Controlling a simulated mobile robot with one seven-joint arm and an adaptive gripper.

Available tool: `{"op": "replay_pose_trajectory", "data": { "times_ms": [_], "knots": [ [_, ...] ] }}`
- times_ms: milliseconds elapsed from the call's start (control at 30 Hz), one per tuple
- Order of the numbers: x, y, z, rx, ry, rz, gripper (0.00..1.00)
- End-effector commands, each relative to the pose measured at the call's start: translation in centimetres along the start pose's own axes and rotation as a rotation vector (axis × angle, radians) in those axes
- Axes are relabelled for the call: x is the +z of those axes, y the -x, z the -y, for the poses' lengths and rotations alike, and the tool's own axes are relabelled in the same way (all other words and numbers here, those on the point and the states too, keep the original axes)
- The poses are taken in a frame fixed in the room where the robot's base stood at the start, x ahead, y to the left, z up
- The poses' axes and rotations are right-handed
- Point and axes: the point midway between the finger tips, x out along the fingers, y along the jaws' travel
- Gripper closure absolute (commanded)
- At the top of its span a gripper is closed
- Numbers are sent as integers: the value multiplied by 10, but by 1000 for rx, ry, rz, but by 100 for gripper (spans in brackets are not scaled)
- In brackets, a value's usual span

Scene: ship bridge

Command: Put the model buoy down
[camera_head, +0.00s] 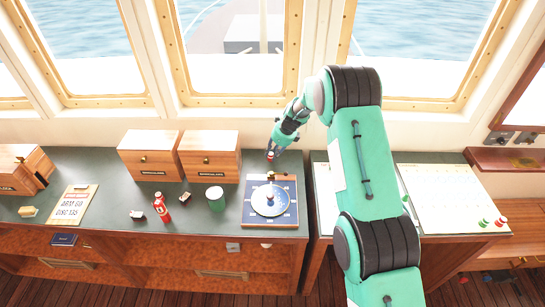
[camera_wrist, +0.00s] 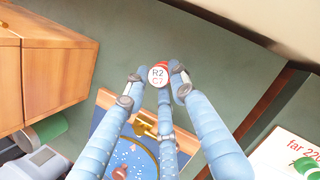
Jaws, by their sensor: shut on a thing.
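The model buoy (camera_wrist: 158,76) is small, with a red side and a white round top marked "R2 C7". My gripper (camera_wrist: 157,86) is shut on it, with its fingers around the buoy in the wrist view. In the head view the gripper (camera_head: 273,150) points down at the back of the dark green counter (camera_head: 232,225), and the buoy (camera_head: 270,156) shows as a small red spot under the fingertips. It is just behind the blue board. I cannot tell whether its base touches the counter.
A blue board (camera_head: 250,216) with a pale round disc (camera_head: 270,200) and a brass part lies in front of the gripper. Wooden drawer boxes (camera_head: 210,157), a green cup (camera_head: 216,199) and a red bottle (camera_head: 161,207) stand left. A chart (camera_head: 450,195) with green and red buoys lies right.

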Motion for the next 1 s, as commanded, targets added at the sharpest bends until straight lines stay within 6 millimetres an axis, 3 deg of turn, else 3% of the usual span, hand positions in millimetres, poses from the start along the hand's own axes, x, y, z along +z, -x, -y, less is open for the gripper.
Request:
{"op": "replay_pose_trajectory", "data": {
  "times_ms": [200, 633, 667, 733, 1000],
  "knots": [
    [-6, -17, 0, -1, 0, 0, 90],
    [-8, -21, 0, -1, 0, 0, 90],
    [-8, -20, 0, -1, 0, 1, 69],
    [-8, -20, 0, -1, 0, 1, 56],
    [-8, -20, 0, -1, 0, 1, 56]
  ]
}}
